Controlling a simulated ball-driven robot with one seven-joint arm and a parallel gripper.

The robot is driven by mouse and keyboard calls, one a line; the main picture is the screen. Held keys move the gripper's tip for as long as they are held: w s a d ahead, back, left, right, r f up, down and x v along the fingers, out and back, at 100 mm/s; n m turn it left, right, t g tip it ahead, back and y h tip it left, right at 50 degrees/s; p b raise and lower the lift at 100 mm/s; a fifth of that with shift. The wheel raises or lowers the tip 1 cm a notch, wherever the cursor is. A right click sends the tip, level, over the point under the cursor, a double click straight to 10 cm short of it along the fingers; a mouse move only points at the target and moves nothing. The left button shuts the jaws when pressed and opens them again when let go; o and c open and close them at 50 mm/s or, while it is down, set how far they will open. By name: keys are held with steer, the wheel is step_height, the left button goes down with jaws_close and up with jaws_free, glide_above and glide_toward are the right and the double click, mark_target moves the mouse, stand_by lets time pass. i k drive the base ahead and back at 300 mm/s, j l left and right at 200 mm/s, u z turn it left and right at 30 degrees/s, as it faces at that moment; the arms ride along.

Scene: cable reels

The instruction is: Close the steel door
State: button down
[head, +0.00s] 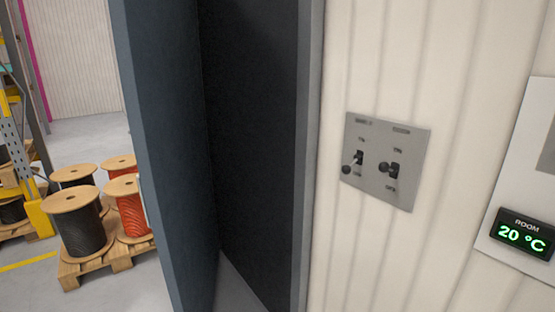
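The steel door (165,160) is a blue-grey slab left of centre in the head view. It stands open, swung out from the wall toward me, with its edge facing me. A dark opening (255,130) shows to its right, bordered by a grey frame (308,160). The lower end of the door runs out of the picture. My gripper is not in view.
Right of the frame, a pale ribbed wall carries a grey switch plate (408,135) with two levers and a room display (522,233) reading 20 °C. At left, cable reels (78,222) stand on a wooden pallet (88,266) beside a yellow rack foot (40,218).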

mark_target(156, 44)
steer(key=i+j, duration=0.2)
steer(key=j, duration=0.2)
steer(key=i+j, duration=0.2)
steer(key=j, duration=0.25)
steer(key=i+j+u, duration=0.1)
steer(key=j, duration=0.3)
steer(key=i+j, duration=0.3)
steer(key=j, duration=0.15)
steer(key=i+j, duration=0.25)
steer(key=j, duration=0.15)
steer(key=i+j+u, duration=0.1)
steer(key=j, duration=0.3)
steer(key=i+j+u, duration=0.15)
steer(key=i, duration=0.3)
steer(key=i+j+u, duration=0.2)
steer(key=i, duration=0.25)
